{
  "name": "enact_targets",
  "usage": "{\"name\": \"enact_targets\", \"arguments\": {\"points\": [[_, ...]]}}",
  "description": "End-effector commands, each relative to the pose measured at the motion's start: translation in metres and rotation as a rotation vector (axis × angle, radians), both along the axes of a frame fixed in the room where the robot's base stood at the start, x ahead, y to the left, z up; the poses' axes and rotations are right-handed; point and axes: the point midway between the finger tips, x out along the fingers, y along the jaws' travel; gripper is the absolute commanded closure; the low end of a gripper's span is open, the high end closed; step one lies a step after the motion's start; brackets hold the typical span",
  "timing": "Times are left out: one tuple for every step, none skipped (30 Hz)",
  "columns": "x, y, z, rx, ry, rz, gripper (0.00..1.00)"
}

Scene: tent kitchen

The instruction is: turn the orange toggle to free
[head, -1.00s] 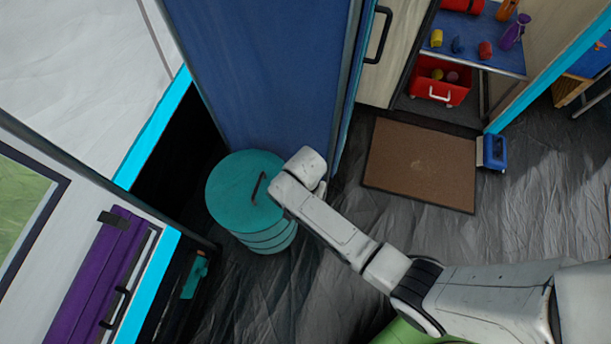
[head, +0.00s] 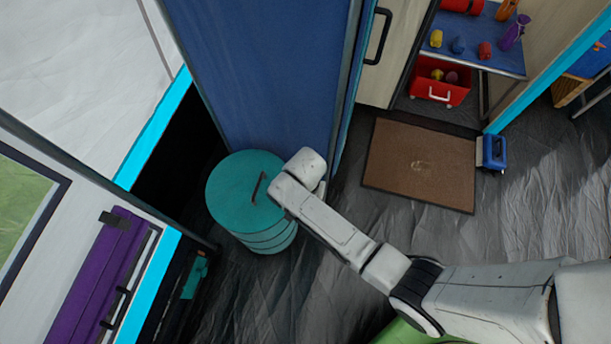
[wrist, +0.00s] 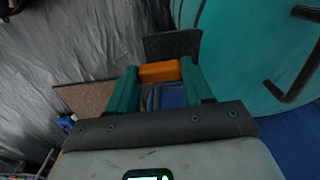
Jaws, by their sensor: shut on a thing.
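The orange toggle (wrist: 159,71) shows in the wrist view as a short orange block between the two green fingers of my gripper (wrist: 158,78). The fingers are shut on it, one on each side. A dark flat plate (wrist: 172,45) lies just beyond it. In the head view my arm reaches to the blue panel's lower right edge, and the arm hides both the toggle and the fingertips. Which position the toggle points to cannot be read.
A teal round drum (head: 238,190) with a dark handle stands left of my arm. A tall blue panel (head: 275,70) rises behind. A brown mat (head: 420,165) lies to the right, with a blue item (head: 495,151) beside it. A red bin (head: 440,85) stands under a table. Grey floor is clear between.

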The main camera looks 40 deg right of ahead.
Motion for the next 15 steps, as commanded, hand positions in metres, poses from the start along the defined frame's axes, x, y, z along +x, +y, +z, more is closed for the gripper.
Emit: {"name": "enact_targets", "arguments": {"points": [[-0.0007,-0.0006,0.0012,0.0,0.002,0.017,0.8],[-0.0007,-0.0007,0.0014,0.0,0.004,0.03,0.8],[-0.0006,-0.0007,0.0016,0.0,0.003,0.052,0.8],[-0.0006,-0.0006,0.0018,0.0,0.003,0.07,0.8],[-0.0005,-0.0008,0.0019,0.0,0.003,0.089,0.8],[-0.0007,-0.0009,0.0019,0.0,0.003,0.118,0.8],[-0.0008,-0.0008,0.0021,0.0,0.004,0.142,0.8],[-0.0008,-0.001,0.0023,0.0,0.004,0.165,0.8],[-0.0007,-0.0008,0.0024,0.001,0.003,0.2,0.8],[-0.0007,-0.0008,0.0024,0.001,0.003,0.227,0.8],[-0.0007,-0.0011,0.0023,0.001,0.003,0.253,0.8],[-0.0005,-0.0005,0.0025,0.001,0.004,0.293,0.8],[-0.0005,-0.0009,0.0025,0.001,0.004,0.32,0.8],[-0.0006,-0.0007,0.0023,0.001,0.004,0.349,0.8],[-0.0006,-0.0007,0.0022,0.001,0.004,0.388,0.8]]}}
